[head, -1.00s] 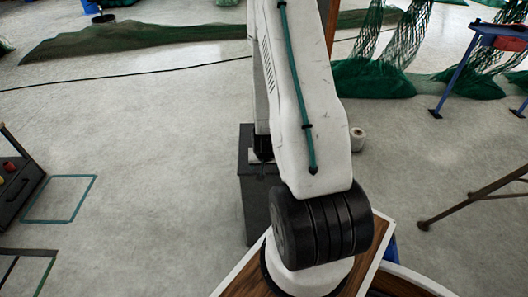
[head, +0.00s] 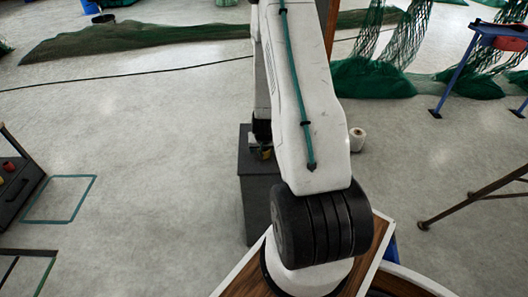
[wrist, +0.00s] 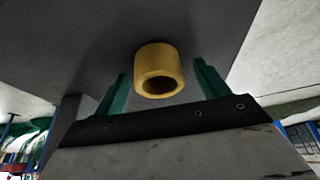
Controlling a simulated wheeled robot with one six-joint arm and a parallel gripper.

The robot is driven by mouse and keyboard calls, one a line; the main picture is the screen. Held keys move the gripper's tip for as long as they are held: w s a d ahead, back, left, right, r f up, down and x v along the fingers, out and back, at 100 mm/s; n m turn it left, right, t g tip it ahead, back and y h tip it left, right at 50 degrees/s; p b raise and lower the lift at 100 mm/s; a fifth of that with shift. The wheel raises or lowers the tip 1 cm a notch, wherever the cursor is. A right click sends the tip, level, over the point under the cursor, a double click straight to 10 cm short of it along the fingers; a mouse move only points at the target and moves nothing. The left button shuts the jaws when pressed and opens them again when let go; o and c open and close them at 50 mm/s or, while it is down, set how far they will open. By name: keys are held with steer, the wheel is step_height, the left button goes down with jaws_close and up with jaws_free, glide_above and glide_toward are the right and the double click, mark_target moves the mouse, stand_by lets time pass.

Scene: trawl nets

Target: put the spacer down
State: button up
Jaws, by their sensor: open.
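The spacer is a short yellow tube (wrist: 158,62) with an open bore, in the wrist view. It rests against the dark grey top of a pedestal (wrist: 70,40). My gripper (wrist: 160,85) is open, with its green fingers on either side of the spacer and a visible gap to each. In the head view a small bit of the yellow spacer (head: 266,153) shows on the grey pedestal (head: 258,190), just below my gripper (head: 262,142). Most of the spacer there is hidden by my arm.
A white spool (head: 357,138) stands on the floor right of the pedestal. A dark rack (head: 18,180) is at the left, beside a green floor outline (head: 60,198). Green nets (head: 370,80) lie behind. A brown trestle leg (head: 470,197) is at the right. Floor left of the pedestal is clear.

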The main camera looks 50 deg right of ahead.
steer(key=c, duration=1.1)
steer(key=shift+r, duration=0.1)
steer(key=shift+c, duration=0.2)
